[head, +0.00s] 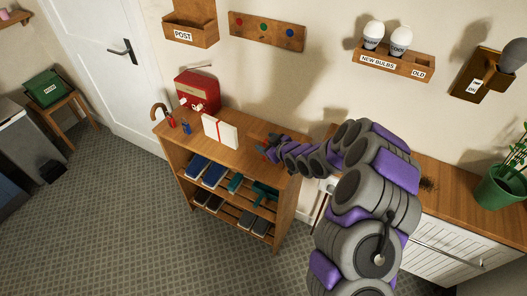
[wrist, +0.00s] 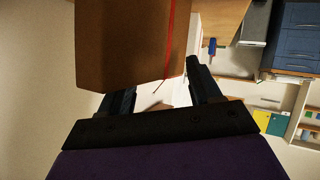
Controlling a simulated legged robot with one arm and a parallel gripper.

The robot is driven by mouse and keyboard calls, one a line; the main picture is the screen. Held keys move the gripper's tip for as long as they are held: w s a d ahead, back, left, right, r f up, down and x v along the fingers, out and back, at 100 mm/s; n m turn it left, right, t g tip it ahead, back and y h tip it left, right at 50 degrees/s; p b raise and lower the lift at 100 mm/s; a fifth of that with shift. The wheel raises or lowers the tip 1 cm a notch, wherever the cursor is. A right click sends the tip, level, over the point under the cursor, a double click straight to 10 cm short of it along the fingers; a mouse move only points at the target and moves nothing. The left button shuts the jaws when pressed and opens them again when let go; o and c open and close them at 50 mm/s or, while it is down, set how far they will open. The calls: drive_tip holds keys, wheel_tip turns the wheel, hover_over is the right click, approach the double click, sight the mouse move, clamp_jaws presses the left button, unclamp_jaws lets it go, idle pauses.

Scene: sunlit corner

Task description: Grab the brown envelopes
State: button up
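A brown bundle with a red ribbon, the brown envelopes (wrist: 120,45), fills the upper left of the wrist view. My gripper (wrist: 160,82) has its two dark fingers spread apart at the bundle's lower end. The bundle hides the left fingertip, and the right finger is close to its right edge. Contact cannot be told. In the head view my gripper (head: 270,149) is low over the right part of the wooden shelf top, by a small brown shape that is hard to make out. A cream bundle with a red ribbon (head: 220,132) stands to its left.
The wooden shelf (head: 290,185) holds shoes below. A red box (head: 197,90), small red and blue items and a cane handle are at its left end. A POST holder (head: 190,30) and bulb rack (head: 393,63) hang on the wall. Open floor lies in front.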

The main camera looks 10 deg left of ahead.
drive_tip(key=shift+d+r, duration=0.15)
drive_tip(key=shift+d, duration=0.45)
drive_tip(key=c, duration=0.9)
drive_tip(key=shift+a, duration=0.35)
clamp_jaws()
drive_tip(key=shift+d, duration=0.1)
drive_tip(key=shift+r, duration=0.25)
wheel_tip(320, 180, up, 3)
drive_tip(key=shift+r+p, duration=0.2)
drive_tip(key=shift+p, duration=0.45)
drive_tip(key=s+r+p, duration=0.1)
drive_tip(key=s+p, duration=0.6)
drive_tip(key=s, duration=0.8)
drive_tip(key=shift+s+a, duration=0.4)
drive_tip(key=shift+a, duration=0.05)
